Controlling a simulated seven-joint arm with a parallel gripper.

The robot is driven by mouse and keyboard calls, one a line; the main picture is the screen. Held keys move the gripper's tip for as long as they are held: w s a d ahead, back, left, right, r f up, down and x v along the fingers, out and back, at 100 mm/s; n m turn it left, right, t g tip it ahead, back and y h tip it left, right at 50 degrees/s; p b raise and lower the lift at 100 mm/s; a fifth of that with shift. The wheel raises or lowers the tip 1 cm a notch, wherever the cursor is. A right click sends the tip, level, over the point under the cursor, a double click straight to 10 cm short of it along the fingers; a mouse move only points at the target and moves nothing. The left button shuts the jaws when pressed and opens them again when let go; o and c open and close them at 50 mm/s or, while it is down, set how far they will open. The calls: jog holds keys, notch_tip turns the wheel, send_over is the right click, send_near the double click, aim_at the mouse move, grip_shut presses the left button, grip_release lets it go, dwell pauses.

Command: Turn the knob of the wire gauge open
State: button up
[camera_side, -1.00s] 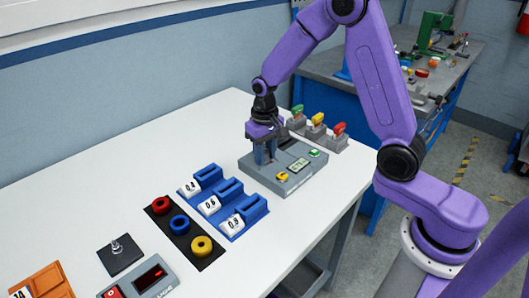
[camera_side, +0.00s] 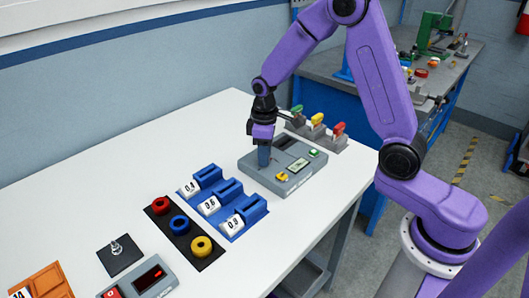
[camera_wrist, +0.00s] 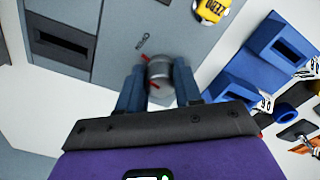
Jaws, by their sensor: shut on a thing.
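The wire gauge (camera_side: 306,178) is a grey box at the right part of the white table, with a slot, a small display, a yellow part and a green part on top. Its knob (camera_wrist: 159,70) is a short grey cylinder with red marks, between my fingers in the wrist view. My gripper (camera_side: 264,158) points down at the gauge's left corner and is shut on the knob. In the side view the fingers line up and hide the knob. A red mark on the housing shows beside the knob.
Blue holders (camera_side: 238,212) labelled 0.4, 0.6 and 0.9 stand left of the gauge. A black strip (camera_side: 196,262) carries red, blue and yellow rings. Green, yellow and red-topped grey blocks (camera_side: 316,131) stand behind the gauge. The table's left rear is clear.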

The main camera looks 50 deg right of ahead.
dwell(0.4)
jog(key=o, duration=1)
jog(key=shift+o, duration=0.2)
notch_tip(320, 180, up, 18)
jog(key=shift+f, duration=0.25)
